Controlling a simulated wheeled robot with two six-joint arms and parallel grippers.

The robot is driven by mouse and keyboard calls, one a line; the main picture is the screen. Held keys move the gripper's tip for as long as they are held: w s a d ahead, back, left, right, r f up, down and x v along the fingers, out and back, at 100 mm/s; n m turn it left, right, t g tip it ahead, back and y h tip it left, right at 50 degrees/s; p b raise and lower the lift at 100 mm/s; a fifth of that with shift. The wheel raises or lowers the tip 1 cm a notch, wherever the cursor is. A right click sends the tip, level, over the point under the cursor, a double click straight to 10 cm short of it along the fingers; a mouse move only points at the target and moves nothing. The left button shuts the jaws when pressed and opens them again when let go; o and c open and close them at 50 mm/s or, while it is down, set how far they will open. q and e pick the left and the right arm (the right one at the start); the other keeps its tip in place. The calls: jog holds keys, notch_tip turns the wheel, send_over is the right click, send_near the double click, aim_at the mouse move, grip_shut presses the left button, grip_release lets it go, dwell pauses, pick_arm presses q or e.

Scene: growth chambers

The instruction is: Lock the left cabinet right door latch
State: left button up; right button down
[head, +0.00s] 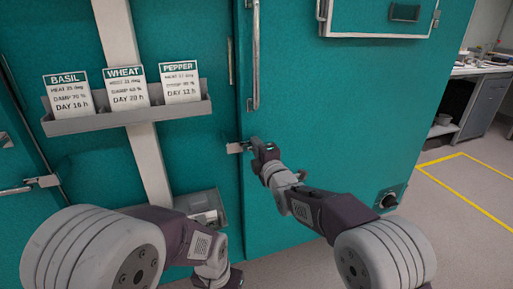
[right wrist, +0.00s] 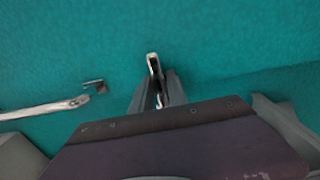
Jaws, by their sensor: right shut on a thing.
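The latch (head: 236,147) is a small grey metal piece at the left edge of a large teal cabinet door (head: 330,110), below the long vertical handle (head: 255,60). My right gripper (head: 260,150) is shut on the latch lever. In the right wrist view, the pale lever (right wrist: 152,62) sticks out between the fingers of the gripper (right wrist: 158,90), which hide the rest of it. My left gripper (head: 233,278) hangs low at the bottom of the head view, away from the latch; its fingers are too small and dark to read.
A grey rack (head: 130,118) holds basil, wheat and pepper cards left of the door. A dark knob (head: 388,198) sits low on the door's right. Open floor with yellow lines (head: 465,190) lies right.

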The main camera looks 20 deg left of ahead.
jog(key=c, duration=1.3)
grip_release()
jog(key=p+v, duration=0.1)
jog(key=v, duration=0.8)
